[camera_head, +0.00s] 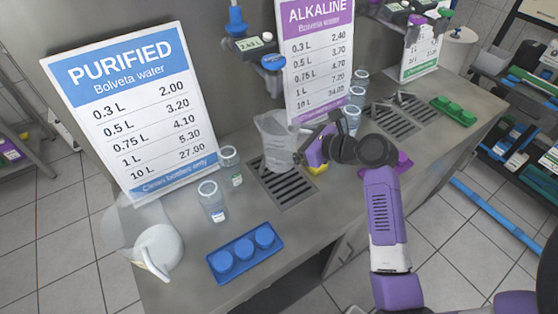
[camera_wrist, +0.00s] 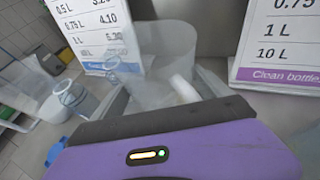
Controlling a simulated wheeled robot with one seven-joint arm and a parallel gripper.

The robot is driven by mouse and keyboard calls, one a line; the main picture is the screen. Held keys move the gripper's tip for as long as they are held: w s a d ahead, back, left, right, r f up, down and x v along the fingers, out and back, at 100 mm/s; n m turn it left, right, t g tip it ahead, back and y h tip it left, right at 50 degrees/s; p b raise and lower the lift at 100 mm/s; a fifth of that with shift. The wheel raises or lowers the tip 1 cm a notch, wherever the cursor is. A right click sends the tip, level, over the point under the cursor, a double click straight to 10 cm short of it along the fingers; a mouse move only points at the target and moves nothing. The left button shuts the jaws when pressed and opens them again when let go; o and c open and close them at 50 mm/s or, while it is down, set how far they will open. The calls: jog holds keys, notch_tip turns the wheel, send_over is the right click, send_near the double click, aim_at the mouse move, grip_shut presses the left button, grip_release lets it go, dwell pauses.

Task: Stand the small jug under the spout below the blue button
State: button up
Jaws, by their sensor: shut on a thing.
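A small translucent jug (camera_head: 276,140) is upright at the back of the left drain grate (camera_head: 290,188), below the blue button (camera_head: 272,62) on the dispenser. Whether its base touches the grate is unclear. My gripper (camera_head: 301,157) is at the jug's right side, shut on it, apparently at the handle. In the wrist view the jug (camera_wrist: 165,45) fills the space ahead of the fingers, with its pale handle (camera_wrist: 184,88) between them. The spout itself is hard to make out.
A larger pale jug (camera_head: 160,248) stands at the counter's left end. Glass jars (camera_head: 212,205) and a blue cap tray (camera_head: 240,253) are left of the grate. Price signs (camera_head: 130,105) stand behind. More jars (camera_head: 355,97) and a green tray (camera_head: 454,111) are to the right.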

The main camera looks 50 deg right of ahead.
jog(key=shift+f, duration=3.25)
jog(key=shift+f, duration=0.1)
jog(key=o, duration=1.2)
jog(key=shift+s, duration=0.1)
jog(key=v, duration=1.2)
jog(key=shift+b, duration=0.35)
